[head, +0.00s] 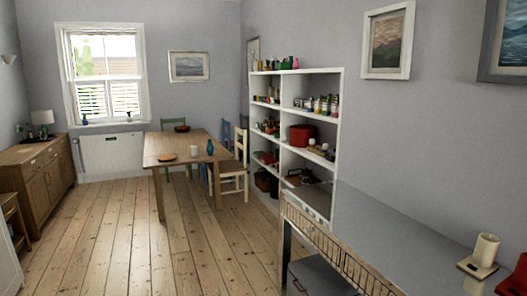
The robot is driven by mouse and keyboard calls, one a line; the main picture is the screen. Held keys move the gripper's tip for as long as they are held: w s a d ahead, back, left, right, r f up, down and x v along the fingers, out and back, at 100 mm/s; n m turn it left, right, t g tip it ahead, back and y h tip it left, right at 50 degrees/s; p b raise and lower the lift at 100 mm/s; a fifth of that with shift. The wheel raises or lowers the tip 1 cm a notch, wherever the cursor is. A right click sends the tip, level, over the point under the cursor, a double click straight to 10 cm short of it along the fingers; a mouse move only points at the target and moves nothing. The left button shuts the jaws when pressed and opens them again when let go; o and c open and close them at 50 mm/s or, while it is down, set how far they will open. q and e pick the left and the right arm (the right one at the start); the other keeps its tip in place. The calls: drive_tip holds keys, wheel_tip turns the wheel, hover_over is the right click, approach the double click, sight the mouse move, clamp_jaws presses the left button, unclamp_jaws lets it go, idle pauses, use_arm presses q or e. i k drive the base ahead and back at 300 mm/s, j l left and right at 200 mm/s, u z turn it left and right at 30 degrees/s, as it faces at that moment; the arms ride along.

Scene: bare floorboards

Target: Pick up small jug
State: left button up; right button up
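No jug is clear enough for me to be sure of. A small blue vessel (210,147) stands upright near the right front of the wooden dining table (167,146); it may be a jug or a vase. A small white vessel (194,151) stands to its left, too small to identify. Several small items on the white shelf unit (312,75) are also too small to tell. Neither of my grippers is in view.
Chairs stand around the table, one pale wooden chair (235,167) at its right. A grey-topped table (385,225) fills the near right, with a cream candle (486,248) on it. A wooden sideboard (40,168) lines the left wall. The floorboards (130,240) between are clear.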

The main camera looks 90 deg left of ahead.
sight(193, 149)
drive_tip(key=u, duration=3.35)
drive_tip(key=i, duration=5)
drive_tip(key=l+z, duration=0.05)
drive_tip(key=l, duration=0.2)
